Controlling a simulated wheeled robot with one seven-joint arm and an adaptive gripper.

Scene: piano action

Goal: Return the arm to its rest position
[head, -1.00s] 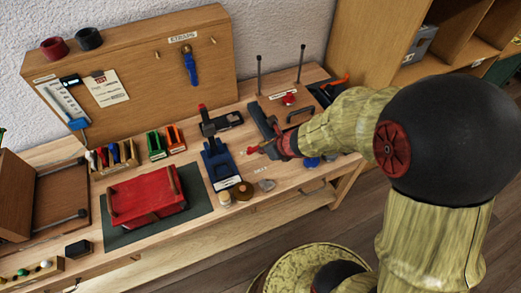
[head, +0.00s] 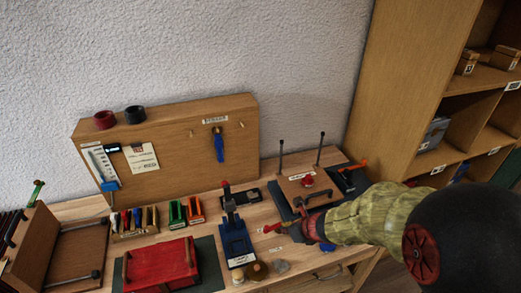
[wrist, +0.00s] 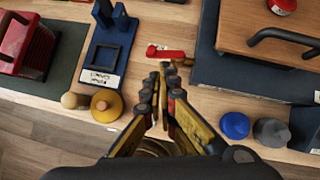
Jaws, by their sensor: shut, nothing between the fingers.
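My arm reaches in from the right in the head view and ends low over the workbench (head: 160,227). My gripper (wrist: 166,72) is shut and empty; its fingers lie together in the wrist view. In the head view my gripper (head: 303,230) is small and partly hidden by the arm. A small red piece (wrist: 165,53) with a pale end lies on the bench just beyond the fingertips, apparently apart from them. It also shows in the head view (head: 271,227).
A blue fixture (head: 237,240) stands left of my gripper, and a wooden block with a dark handle (head: 318,195) is behind it. A round wooden knob (wrist: 106,105) and a blue cap (wrist: 235,125) are near the bench edge. A shelf unit (head: 415,75) stands right.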

